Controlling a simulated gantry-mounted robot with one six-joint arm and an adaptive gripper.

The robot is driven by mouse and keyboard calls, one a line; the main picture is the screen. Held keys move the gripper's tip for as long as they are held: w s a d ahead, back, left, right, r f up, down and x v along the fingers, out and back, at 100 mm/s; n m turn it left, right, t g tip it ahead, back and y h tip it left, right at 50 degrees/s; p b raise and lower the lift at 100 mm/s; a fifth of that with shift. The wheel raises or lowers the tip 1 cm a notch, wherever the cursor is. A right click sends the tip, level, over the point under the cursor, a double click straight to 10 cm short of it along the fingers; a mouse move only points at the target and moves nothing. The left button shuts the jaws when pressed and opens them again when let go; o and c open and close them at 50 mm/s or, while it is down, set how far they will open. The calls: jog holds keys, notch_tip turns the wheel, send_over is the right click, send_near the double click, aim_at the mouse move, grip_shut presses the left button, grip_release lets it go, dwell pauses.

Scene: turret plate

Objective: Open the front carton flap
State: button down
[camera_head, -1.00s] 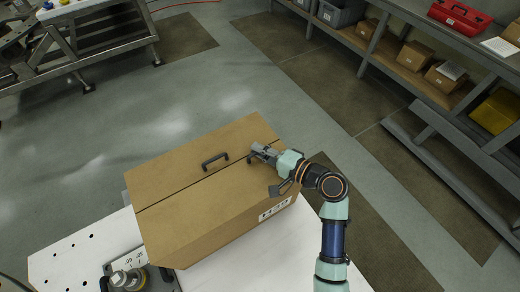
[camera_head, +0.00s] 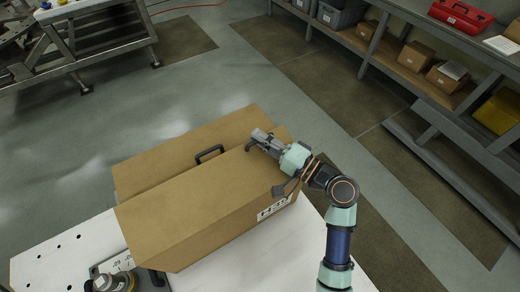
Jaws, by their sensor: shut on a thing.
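A brown cardboard carton (camera_head: 200,220) stands on a white plate in the middle of the head view. Its front flap (camera_head: 190,200) is tilted up, with its far edge raised above the back flap (camera_head: 165,150). The raised edge hides the seam and the opening. A dark handle (camera_head: 209,152) stands on the back flap. My gripper (camera_head: 256,141) is at the right end of the front flap's raised edge, shut on the front flap's dark handle. That handle is mostly hidden by the fingers.
The white plate (camera_head: 60,250) has holes and carries a metal fixture (camera_head: 115,282) at the lower left. Shelves with small boxes (camera_head: 402,58) and a red case (camera_head: 460,16) stand at the right. A metal bench (camera_head: 105,45) is at the upper left. The floor behind the carton is clear.

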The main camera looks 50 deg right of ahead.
jog(key=s+r+n+t+y+b, duration=0.1)
jog(key=s+r+t+b, duration=0.1)
jog(key=b, duration=0.2)
jog(key=s+a+r+n+t+b, duration=0.1)
jog(key=s+t+b, duration=0.1)
jog(key=b, duration=0.2)
jog(key=shift+r+n+y, duration=0.3)
jog(key=shift+r+y, duration=0.1)
jog(key=s+a+b, duration=0.1)
jog(key=s+a, duration=0.2)
jog(key=s, duration=0.8)
jog(key=shift+s+r+b, duration=0.25)
jog(key=shift+s+b, duration=0.05)
jog(key=shift+a, duration=0.1)
jog(key=c, duration=1.5)
grip_release()
jog(key=v, duration=1.2)
